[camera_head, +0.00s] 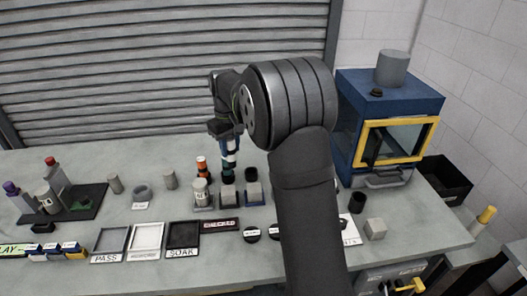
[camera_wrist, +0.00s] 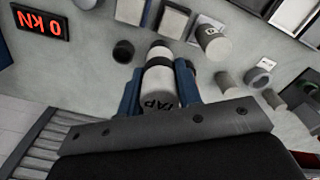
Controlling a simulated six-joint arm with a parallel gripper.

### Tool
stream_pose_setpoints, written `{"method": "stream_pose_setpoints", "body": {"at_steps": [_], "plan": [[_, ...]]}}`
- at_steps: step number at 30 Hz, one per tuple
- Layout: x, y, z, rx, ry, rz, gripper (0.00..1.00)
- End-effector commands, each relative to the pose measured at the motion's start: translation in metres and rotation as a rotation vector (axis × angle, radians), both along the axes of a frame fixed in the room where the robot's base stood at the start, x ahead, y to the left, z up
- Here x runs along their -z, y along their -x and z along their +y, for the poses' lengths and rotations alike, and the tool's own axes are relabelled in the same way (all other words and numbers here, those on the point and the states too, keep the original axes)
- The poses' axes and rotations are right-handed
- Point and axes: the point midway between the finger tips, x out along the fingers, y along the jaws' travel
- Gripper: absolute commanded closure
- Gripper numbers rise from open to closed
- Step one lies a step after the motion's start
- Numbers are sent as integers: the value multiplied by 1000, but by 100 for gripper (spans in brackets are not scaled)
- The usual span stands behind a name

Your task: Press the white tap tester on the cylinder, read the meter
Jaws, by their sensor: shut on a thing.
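My gripper (camera_head: 229,150) points down over the middle of the bench, its blue fingers closed around the white tap tester (camera_head: 231,158). In the wrist view my gripper (camera_wrist: 159,82) holds the tester (camera_wrist: 161,84), whose white body has dark TAP lettering. A dark end shows beyond its white body. A grey cylinder with a label (camera_head: 201,190) stands left of the tester, and plain grey cylinders (camera_head: 170,179) stand farther left. I cannot tell whether the tester touches anything below. A black meter display (camera_wrist: 40,21) shows red digits reading 0 kN, upside down in the wrist view.
A blue cabinet with a yellow-framed window (camera_head: 388,125) stands at the back right. PASS (camera_head: 97,258) and SOAK (camera_head: 183,253) trays lie along the front, beside a CHECKED plate (camera_head: 221,225). A dark rack (camera_head: 85,208) stands left.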

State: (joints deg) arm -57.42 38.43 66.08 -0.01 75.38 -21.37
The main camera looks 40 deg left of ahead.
Motion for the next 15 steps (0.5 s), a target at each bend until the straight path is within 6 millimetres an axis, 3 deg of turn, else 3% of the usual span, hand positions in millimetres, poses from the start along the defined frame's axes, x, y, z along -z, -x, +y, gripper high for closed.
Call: {"method": "stream_pose_setpoints", "body": {"at_steps": [1,6,10,15], "plan": [[-5,18,16,-9,-2,-1,91],[-16,64,50,-5,0,0,91],[-22,84,63,-1,0,0,91],[-19,91,67,1,2,1,91]]}}
